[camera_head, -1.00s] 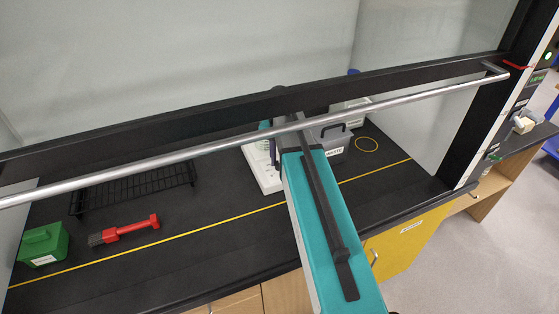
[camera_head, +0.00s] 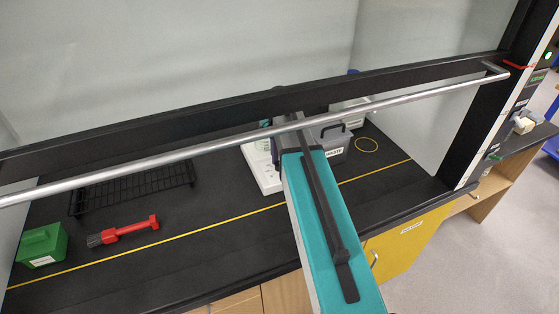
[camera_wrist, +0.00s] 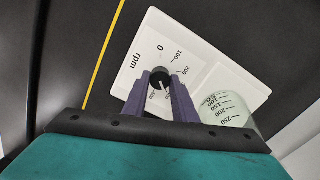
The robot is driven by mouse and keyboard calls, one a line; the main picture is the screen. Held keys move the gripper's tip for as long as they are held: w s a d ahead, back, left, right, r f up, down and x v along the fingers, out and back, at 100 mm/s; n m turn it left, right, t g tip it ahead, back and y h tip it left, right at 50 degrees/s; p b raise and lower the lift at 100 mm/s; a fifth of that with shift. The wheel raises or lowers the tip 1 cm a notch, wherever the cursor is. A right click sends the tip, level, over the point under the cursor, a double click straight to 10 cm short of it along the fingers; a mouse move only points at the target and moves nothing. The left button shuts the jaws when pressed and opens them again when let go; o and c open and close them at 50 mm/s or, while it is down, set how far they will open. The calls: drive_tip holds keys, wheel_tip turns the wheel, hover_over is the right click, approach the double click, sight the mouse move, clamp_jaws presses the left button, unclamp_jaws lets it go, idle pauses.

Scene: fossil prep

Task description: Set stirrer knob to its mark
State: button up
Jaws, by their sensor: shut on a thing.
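The stirrer is a white flat unit (camera_wrist: 205,68), with "rpm", 0, 100 and 200 printed around its dial in the wrist view. Its round black knob (camera_wrist: 159,74) sits between the purple fingers of my gripper (camera_wrist: 160,86), which is shut on it. The fingers hide part of the dial, and I cannot make out the knob's pointer or a target mark. A clear beaker with printed graduations (camera_wrist: 226,110) stands on the stirrer, right of the fingers.
The fume hood sash with its metal rail (camera_head: 200,151) crosses above the worktop. A grey box (camera_head: 333,148) and yellow ring (camera_head: 366,145) lie right of the stirrer. A black rack (camera_head: 135,187), red-handled brush (camera_head: 128,230) and green box (camera_head: 42,245) are at left.

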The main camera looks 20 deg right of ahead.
drive_tip(key=o, duration=1.1)
drive_tip(key=shift+c, duration=0.2)
drive_tip(key=shift+r, duration=0.1)
wheel_tip(320, 180, up, 14)
drive_tip(key=b, duration=0.3)
drive_tip(key=shift+f+b, duration=0.2)
drive_tip(key=shift+b, duration=0.1)
